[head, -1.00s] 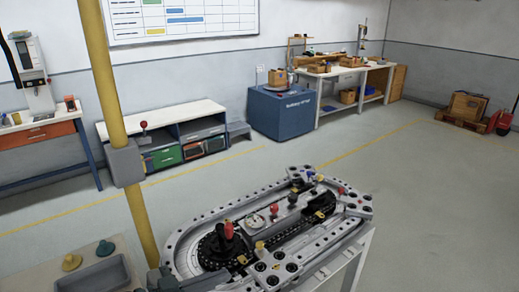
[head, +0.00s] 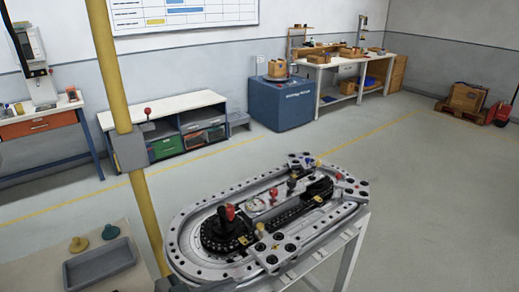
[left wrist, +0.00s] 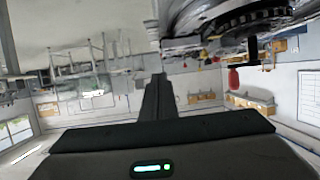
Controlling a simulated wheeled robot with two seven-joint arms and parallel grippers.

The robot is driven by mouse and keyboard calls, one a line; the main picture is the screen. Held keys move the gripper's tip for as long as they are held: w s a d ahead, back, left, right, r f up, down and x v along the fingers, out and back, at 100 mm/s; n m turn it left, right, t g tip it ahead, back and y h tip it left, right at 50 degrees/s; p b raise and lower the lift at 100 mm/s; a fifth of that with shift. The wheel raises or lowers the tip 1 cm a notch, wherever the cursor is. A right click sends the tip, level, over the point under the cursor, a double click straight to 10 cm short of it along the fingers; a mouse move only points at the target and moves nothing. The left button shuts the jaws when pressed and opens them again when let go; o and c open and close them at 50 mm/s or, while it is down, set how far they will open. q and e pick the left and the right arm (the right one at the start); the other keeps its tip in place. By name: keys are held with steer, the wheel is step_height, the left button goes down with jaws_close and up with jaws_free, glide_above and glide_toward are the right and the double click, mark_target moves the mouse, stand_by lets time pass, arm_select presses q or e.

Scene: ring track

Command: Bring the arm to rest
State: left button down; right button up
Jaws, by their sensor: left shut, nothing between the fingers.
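The ring track (head: 190,262) is a grey oval with holes along its rim, on a stand at bottom centre in the head view. A black round unit (head: 222,236) with a red knob (head: 230,212) stands inside its left end. My left gripper (left wrist: 159,80) is shut and empty in the left wrist view, its fingers pointing away from the camera. The wrist view looks upside down, with a dark round part of the track at its top and a red knob (left wrist: 234,78) right of the fingers. In the head view only a dark piece at the bottom edge may be mine. My right gripper is not seen.
A yellow post (head: 106,62) with a grey box (head: 129,151) stands left of the track. A grey tray (head: 98,264) lies at lower left. A low white-topped bench (head: 185,105), a blue cabinet (head: 282,104) and a workbench stand along the wall. The floor between is clear.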

arm_select(q)
steer(key=s+a+f+n+g+y, duration=0.4)
steer(key=s+a+f, duration=0.4)
steer(key=s, duration=0.4)
steer(key=s+a+f+n+g+y, duration=0.2)
steer(key=s+a+f+n+y, duration=0.35)
steer(key=s+f, duration=0.6)
step_height(320, 180, down, 28)
steer(key=s+m+y+b, duration=0.1)
steer(key=s+m+b, duration=0.1)
steer(key=b, duration=0.1)
steer(key=s+a+f+g+b, duration=0.2)
steer(key=s+a+f, duration=0.1)
steer(key=s+f, duration=1.5)
step_height(320, 180, down, 4)
steer(key=shift+a+r, duration=0.1)
steer(key=shift+a, duration=0.2)
steer(key=shift+s+y, duration=0.1)
steer(key=shift+y, duration=0.15)
